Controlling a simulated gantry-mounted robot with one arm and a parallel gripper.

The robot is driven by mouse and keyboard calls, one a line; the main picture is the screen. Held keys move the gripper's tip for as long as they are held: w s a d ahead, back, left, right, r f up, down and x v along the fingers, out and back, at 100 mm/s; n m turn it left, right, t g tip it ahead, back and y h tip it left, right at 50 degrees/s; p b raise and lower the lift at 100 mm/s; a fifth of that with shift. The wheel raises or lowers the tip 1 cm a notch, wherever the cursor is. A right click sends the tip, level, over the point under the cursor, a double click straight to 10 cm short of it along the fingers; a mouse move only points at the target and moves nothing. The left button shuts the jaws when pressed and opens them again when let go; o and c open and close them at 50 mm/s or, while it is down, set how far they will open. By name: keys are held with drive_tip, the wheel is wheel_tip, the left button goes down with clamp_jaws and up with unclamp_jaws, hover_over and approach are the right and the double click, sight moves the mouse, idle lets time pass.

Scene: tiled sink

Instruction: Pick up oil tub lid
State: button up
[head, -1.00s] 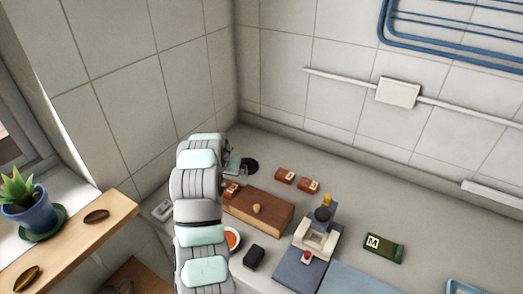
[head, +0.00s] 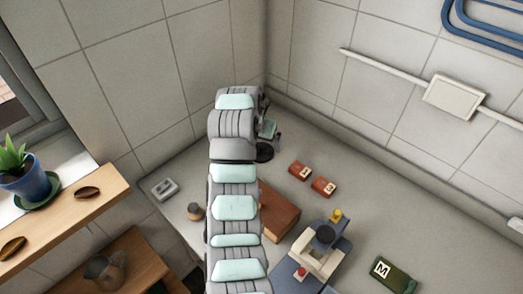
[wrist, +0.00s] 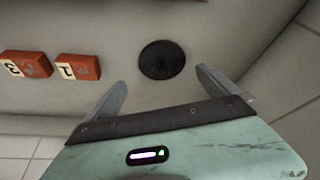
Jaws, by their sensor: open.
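A flat, dark round disc, which looks like the oil tub lid (wrist: 162,59), lies on the grey counter. In the head view the lid (head: 264,153) is near the back corner, partly behind my arm. My gripper (wrist: 160,79) is open and empty. In the wrist view its two fingers stand either side of the lid's near edge, apart from it, with the lid just beyond the tips. In the head view my gripper (head: 268,130) is mostly hidden by my arm. I cannot tell its height above the counter.
In the head view a brown wooden box (head: 281,212) is partly behind my arm. A small grey device (head: 164,188) lies left. Tiled walls meet behind the lid.

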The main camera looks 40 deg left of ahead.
sight(261, 148)
drive_tip(key=shift+a+p+x, duration=0.1)
drive_tip(key=shift+p+x, duration=0.4)
drive_tip(key=shift+x, duration=0.8)
drive_tip(key=shift+a+p+x, duration=0.15)
drive_tip(key=shift+p+x, duration=0.3)
drive_tip(key=shift+x, duration=0.9)
drive_tip(key=shift+s, duration=0.15)
drive_tip(key=shift+c, duration=0.3)
drive_tip(key=c, duration=1.2)
